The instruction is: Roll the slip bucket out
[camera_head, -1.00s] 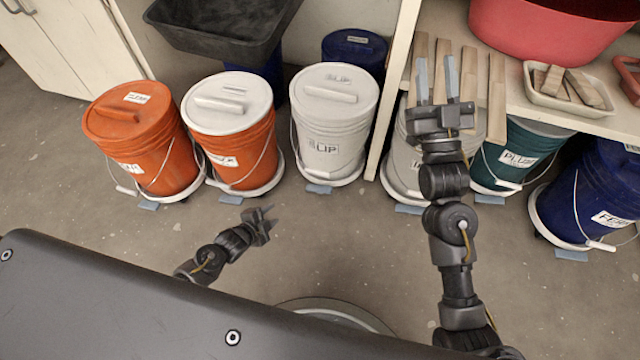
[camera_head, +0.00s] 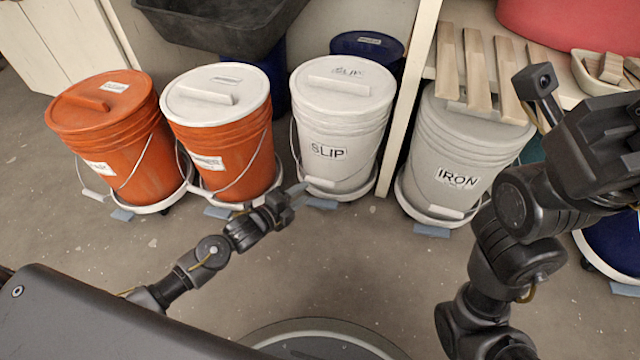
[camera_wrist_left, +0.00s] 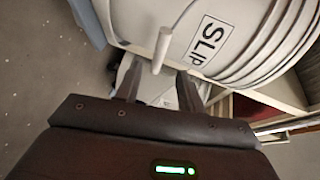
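The slip bucket (camera_head: 340,120) is white with a lid and a SLIP label. It stands upright on a white wheeled dolly (camera_head: 350,194), with a blue wedge (camera_head: 322,203) on the floor at its front. My left gripper (camera_head: 297,193) is low at the bucket's front left. In the left wrist view its two fingers (camera_wrist_left: 158,86) are apart, with the slip bucket (camera_wrist_left: 205,35) just beyond. The bail's white grip (camera_wrist_left: 162,48) appears ahead of the gap between them; contact cannot be told. My right gripper (camera_head: 605,140) is raised at the right edge, fingertips not clearly shown.
Two orange buckets, one orange-lidded (camera_head: 112,135) and one white-lidded (camera_head: 220,125), stand left. The IRON bucket (camera_head: 462,150) stands right, beyond a shelf post (camera_head: 405,95). A blue bucket (camera_head: 368,45) is behind. The floor in front (camera_head: 345,260) is clear.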

